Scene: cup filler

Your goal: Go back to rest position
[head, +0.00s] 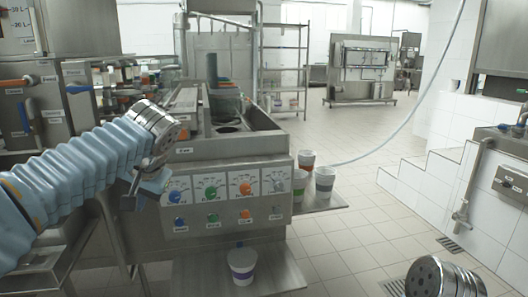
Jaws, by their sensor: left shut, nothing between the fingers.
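My left gripper (143,190) is in front of the left end of the steel cup filler (226,157), beside its dial panel. It is small and partly hidden by its own wrist; its fingers look shut with nothing held. At bottom right only a metal wrist part of my right arm shows; its gripper fingers are out of sight. A white cup with a purple band (242,262) stands on the filler's lower front tray (205,277).
The filler's panel has coloured dials (211,190) and knobs. Steel equipment with hoses (45,110) stands at the left behind my left arm. A white-tiled step (425,185) and a wall pipe with a tap (470,185) are at the right. The tiled floor between is clear.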

